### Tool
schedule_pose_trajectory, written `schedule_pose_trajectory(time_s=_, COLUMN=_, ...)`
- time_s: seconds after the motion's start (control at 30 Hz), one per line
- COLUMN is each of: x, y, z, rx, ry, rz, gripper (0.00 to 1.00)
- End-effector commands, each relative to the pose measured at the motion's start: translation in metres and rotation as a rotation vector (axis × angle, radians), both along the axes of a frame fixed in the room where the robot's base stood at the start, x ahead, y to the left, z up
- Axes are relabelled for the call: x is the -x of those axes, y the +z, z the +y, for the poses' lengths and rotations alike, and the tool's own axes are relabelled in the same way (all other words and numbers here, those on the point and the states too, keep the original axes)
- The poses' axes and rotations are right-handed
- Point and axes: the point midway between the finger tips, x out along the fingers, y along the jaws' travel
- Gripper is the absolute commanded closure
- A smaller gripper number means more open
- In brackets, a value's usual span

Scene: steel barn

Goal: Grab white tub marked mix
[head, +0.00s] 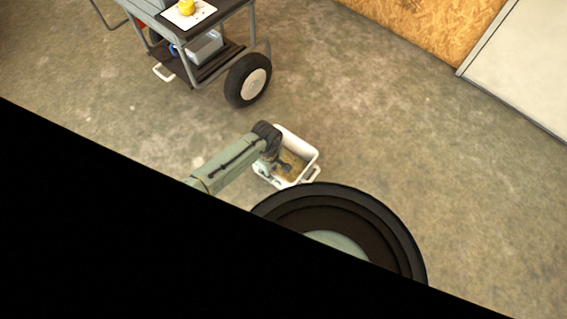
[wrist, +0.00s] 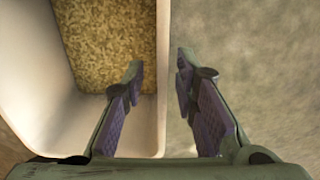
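A white tub (head: 298,137) with tan, grain-like feed inside stands on the concrete floor in the head view. My arm reaches over it and hides part of it; no marking on it can be read. In the wrist view the tub's pale wall (wrist: 162,40) runs upright in the picture between my fingers. My gripper (wrist: 160,68) is open, with the left finger over the inside of the tub and the right finger outside it. Gaps show between both fingertips and the wall. The gripper is hard to make out in the head view.
A cart (head: 215,62) with a black tyre (head: 247,81) stands at the upper left. It carries a yellow object (head: 187,7) on a white board and a grey bin (head: 205,48) below. A chipboard wall (head: 430,25) and a white panel (head: 520,60) are at upper right. Floor right of the tub is clear.

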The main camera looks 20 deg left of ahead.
Motion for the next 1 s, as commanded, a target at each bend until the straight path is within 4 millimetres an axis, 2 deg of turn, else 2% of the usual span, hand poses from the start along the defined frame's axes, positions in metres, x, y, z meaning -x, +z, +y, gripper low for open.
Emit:
schedule_pose_trajectory(time_s=0.03, x=0.0, y=0.0001, z=0.0, rx=0.0, ry=0.0, rz=0.0, gripper=0.77)
schedule_pose_trajectory(time_s=0.37, x=-0.0001, y=0.0002, z=-0.0001, rx=0.0, ry=0.0, rz=0.0, gripper=0.99)
schedule_pose_trajectory(time_s=1.0, x=0.0001, y=0.0002, z=-0.0002, rx=0.001, ry=0.0, rz=0.0, gripper=1.0)
